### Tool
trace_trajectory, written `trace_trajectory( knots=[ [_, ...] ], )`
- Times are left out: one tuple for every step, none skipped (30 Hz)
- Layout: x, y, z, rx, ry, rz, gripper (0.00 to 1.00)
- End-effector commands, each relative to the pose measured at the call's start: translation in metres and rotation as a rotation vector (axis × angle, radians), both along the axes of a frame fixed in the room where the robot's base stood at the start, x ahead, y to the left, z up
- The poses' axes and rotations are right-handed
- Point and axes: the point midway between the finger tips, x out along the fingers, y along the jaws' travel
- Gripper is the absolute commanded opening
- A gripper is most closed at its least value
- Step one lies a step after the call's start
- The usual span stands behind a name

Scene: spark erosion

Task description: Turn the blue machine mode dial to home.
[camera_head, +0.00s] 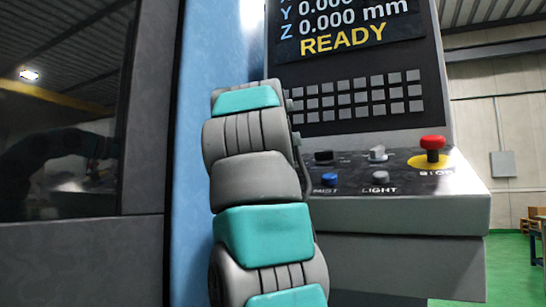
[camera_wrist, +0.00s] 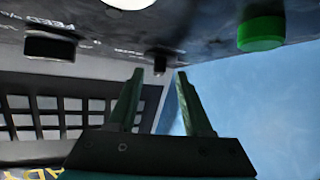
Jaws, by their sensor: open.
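A small blue knob (camera_head: 329,179) sits on the front of the sloped control panel, above the label "MIST". No label for machine mode is readable, so I cannot tell if this knob is the mode dial. My gripper (camera_wrist: 160,74) shows in the wrist view with its two fingers apart and nothing between them. A small dark knob (camera_wrist: 160,60) shows just beyond the gap between the fingertips; I cannot tell its distance or whether it is touched. No blue dial is clear in the wrist view. In the head view my arm hides the gripper and the panel's left part.
The panel also bears a red stop button (camera_head: 432,145), a grey switch (camera_head: 377,153), a grey "LIGHT" knob (camera_head: 380,177) and a black knob (camera_head: 324,157). A green button (camera_wrist: 261,34) shows in the wrist view. The screen (camera_head: 345,27) reads READY above a keypad (camera_head: 358,99).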

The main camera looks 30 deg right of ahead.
Motion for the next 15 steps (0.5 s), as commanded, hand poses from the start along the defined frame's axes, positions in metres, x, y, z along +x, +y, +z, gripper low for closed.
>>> trace_trajectory(
  knots=[
    [-0.007, 0.004, 0.000, -0.001, -0.002, 0.000, 0.50],
    [-0.012, 0.007, 0.001, -0.002, -0.003, 0.000, 0.50],
    [-0.018, 0.011, 0.003, -0.001, -0.004, 0.000, 0.50],
    [-0.022, 0.013, 0.004, -0.001, -0.005, 0.000, 0.50],
    [-0.027, 0.016, 0.005, -0.001, -0.005, 0.000, 0.50],
    [-0.032, 0.019, 0.006, -0.001, -0.005, 0.000, 0.50],
    [-0.036, 0.021, 0.007, -0.001, -0.005, 0.000, 0.50],
    [-0.039, 0.024, 0.008, -0.001, -0.004, -0.001, 0.50],
    [-0.042, 0.026, 0.008, -0.001, -0.003, -0.001, 0.50],
    [-0.044, 0.028, 0.008, -0.002, -0.003, 0.000, 0.50],
    [-0.045, 0.029, 0.009, -0.001, -0.002, -0.001, 0.50],
    [-0.046, 0.030, 0.009, -0.001, -0.002, -0.001, 0.50],
    [-0.047, 0.030, 0.009, -0.001, -0.002, -0.001, 0.50],
    [-0.047, 0.030, 0.009, -0.001, -0.002, -0.001, 0.50],
    [-0.047, 0.031, 0.009, -0.001, -0.001, -0.001, 0.50]
  ],
)
